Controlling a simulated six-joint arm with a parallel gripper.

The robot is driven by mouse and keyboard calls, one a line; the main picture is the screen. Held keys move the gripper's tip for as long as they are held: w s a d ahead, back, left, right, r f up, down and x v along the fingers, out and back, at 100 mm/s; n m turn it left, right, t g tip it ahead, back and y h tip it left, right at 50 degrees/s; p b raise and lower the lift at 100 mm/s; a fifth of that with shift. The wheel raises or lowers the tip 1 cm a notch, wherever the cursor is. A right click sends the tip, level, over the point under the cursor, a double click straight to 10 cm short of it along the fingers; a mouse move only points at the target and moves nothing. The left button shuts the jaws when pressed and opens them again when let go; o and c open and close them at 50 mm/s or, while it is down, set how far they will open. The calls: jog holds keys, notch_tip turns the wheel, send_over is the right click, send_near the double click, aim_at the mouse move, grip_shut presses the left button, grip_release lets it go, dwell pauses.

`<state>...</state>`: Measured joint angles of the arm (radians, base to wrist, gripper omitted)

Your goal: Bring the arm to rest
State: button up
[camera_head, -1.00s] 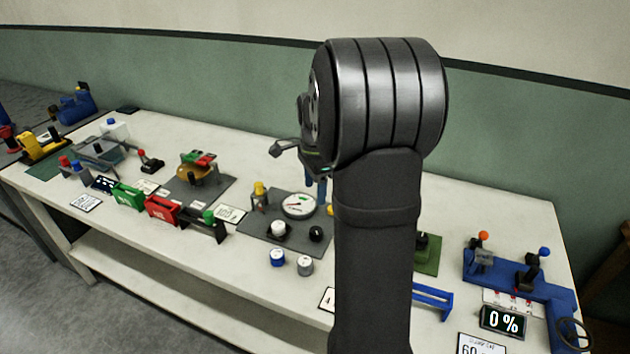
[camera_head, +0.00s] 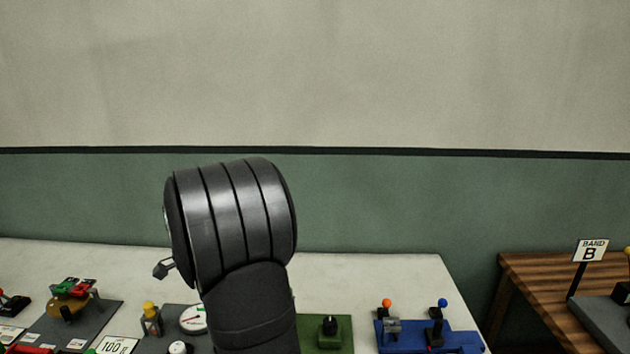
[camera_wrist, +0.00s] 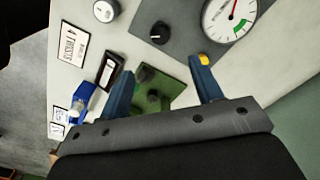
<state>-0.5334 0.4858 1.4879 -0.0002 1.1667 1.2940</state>
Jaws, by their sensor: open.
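My gripper (camera_wrist: 165,68) is open in the wrist view, its two blue fingers spread with nothing held between them. It hangs above the bench, over a green plate with a black knob (camera_wrist: 153,97). A yellow knob (camera_wrist: 204,59) shows at the tip of the right finger; I cannot tell whether they touch. In the head view my dark arm stands in front of the bench and hides most of the gripper; only a small grey part (camera_head: 163,268) shows at its left.
The white bench (camera_head: 380,270) carries a round gauge (camera_head: 193,318), a green plate (camera_head: 340,340) and a blue lever unit (camera_head: 460,342). An orange-and-green device (camera_head: 70,300) stands at left. The wall behind is bare.

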notch_tip(320, 180, down, 15)
jog(key=shift+r, duration=0.15)
jog(key=shift+r, duration=0.15)
dwell(0.4)
